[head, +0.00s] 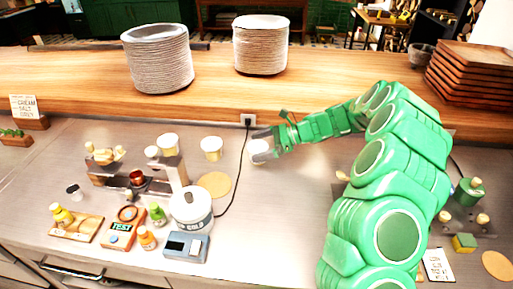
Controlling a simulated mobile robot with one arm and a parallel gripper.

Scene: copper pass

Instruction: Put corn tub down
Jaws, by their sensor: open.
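My gripper (262,145) is at the left end of my green arm, low over the steel counter. It is open around or right beside a small white tub (259,153). The jaws partly cover this tub, and I cannot read a label on it or tell its contents. The tub appears to stand upright on the counter. Two similar pale tubs stand to its left, one (211,149) close by and one (168,144) farther left.
A black cable runs from a wall socket (248,119) down the counter left of my gripper. A round tan board (214,184), a white lidded pot (191,208) and a grey-blue device (186,247) stand left. Plate stacks (157,60) occupy the wooden shelf. The counter's middle is clear.

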